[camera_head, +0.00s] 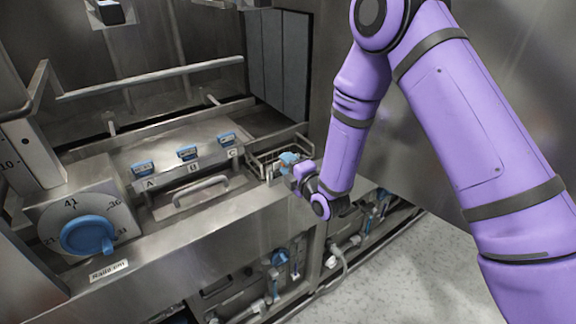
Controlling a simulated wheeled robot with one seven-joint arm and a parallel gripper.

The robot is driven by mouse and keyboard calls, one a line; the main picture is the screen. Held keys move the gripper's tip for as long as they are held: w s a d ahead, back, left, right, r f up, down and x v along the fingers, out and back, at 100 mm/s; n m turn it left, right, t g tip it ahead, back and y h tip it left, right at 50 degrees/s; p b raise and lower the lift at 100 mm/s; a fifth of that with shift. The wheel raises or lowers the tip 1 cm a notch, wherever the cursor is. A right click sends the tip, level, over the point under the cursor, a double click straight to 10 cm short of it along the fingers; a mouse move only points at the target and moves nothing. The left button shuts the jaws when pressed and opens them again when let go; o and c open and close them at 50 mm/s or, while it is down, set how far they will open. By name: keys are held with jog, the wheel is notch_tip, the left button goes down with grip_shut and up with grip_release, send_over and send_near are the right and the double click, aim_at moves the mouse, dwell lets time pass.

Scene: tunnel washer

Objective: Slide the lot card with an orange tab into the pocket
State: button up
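My gripper (290,161), with light blue parts at its end, is at the right end of the machine's front ledge. It is beside or over a small wire-framed holder (257,168). It is too small and partly hidden by my wrist to tell whether its fingers are open or hold anything. I cannot make out a lot card or an orange tab. I cannot tell whether the wire-framed holder is the pocket.
Blue-topped switches marked A (144,168), B (187,153) and C (226,139) stand on the metal panel behind a handle (201,190). A blue dial (88,236) is at left. Pipes and valves (280,258) run below the ledge. Grey floor (425,265) is clear at right.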

jog(key=shift+s+d+f, duration=0.1)
jog(key=shift+f, duration=0.2)
jog(key=shift+s+d+f, duration=0.1)
jog(key=shift+s, duration=0.05)
jog(key=v, duration=1)
jog(key=w+d+r+m+g+h, duration=0.1)
jog(key=w+d+r+m+h, duration=0.2)
jog(key=r, duration=0.5)
jog(key=w+d+r+m+g+h, duration=0.1)
jog(key=d+r+m+h, duration=0.2)
jog(key=d+r+m, duration=0.3)
jog(key=s+d+r+m+g+h, duration=0.3)
jog(key=s+d+r+m, duration=0.3)
jog(key=s+d+r, duration=0.3)
jog(key=s+d+r+m+g, duration=0.1)
jog(key=s+r+m, duration=0.1)
jog(key=s, duration=0.4)
jog(key=s+d+r+m+g, duration=0.2)
jog(key=s+r+m, duration=0.1)
jog(key=s, duration=0.4)
jog(key=s+d+r+m+g+h, duration=0.1)
jog(key=s+d+r+m, duration=0.1)
jog(key=s, duration=0.5)
jog(key=r+m, duration=0.1)
jog(key=m, duration=0.1)
jog(key=shift+s+r+m+g, duration=0.2)
jog(key=shift+s+m+g, duration=0.05)
jog(key=shift+m+g, duration=0.15)
jog(key=shift+d, duration=0.1)
